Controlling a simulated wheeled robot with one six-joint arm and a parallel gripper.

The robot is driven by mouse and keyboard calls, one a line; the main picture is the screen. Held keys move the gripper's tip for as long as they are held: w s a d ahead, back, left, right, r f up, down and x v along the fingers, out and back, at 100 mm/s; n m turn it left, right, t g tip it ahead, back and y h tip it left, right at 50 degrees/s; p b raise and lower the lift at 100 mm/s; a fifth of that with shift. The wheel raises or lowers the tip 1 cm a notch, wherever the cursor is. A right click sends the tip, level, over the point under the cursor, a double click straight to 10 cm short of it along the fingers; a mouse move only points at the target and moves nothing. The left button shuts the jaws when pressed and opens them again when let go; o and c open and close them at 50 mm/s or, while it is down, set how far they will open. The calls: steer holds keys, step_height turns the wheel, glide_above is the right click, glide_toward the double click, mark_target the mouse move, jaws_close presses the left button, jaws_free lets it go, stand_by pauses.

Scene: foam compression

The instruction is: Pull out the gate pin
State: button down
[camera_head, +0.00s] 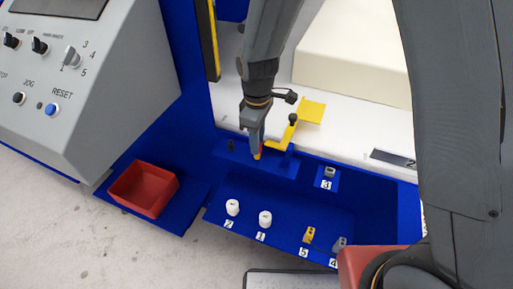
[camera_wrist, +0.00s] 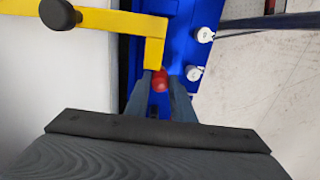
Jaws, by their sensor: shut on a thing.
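The gate pin shows as a round red knob (camera_wrist: 159,80) between my two grey fingers in the wrist view. My gripper (camera_wrist: 160,88) is shut on it. In the head view my gripper (camera_head: 258,152) points down at the left end of the yellow gate arm (camera_head: 279,146), and only a small orange-red spot of the pin shows there. The yellow arm also crosses the top left of the wrist view (camera_wrist: 120,22) and its end lies right beside the knob. The pin's shaft is hidden, so I cannot tell how deep it sits.
A blue tray (camera_head: 375,192) in front bears white numbered cylinders (camera_head: 265,219) and small yellow and grey parts. A red bin (camera_head: 143,190) stands at left, below a grey control panel (camera_head: 75,85). A black knob (camera_head: 293,119) stands on the yellow arm, close right of my gripper.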

steer(key=shift+r+p, duration=1.5)
steer(key=shift+r, duration=0.3)
stand_by(1.1)
steer(key=shift+r+p, duration=1.9)
steer(key=shift+r, duration=0.6)
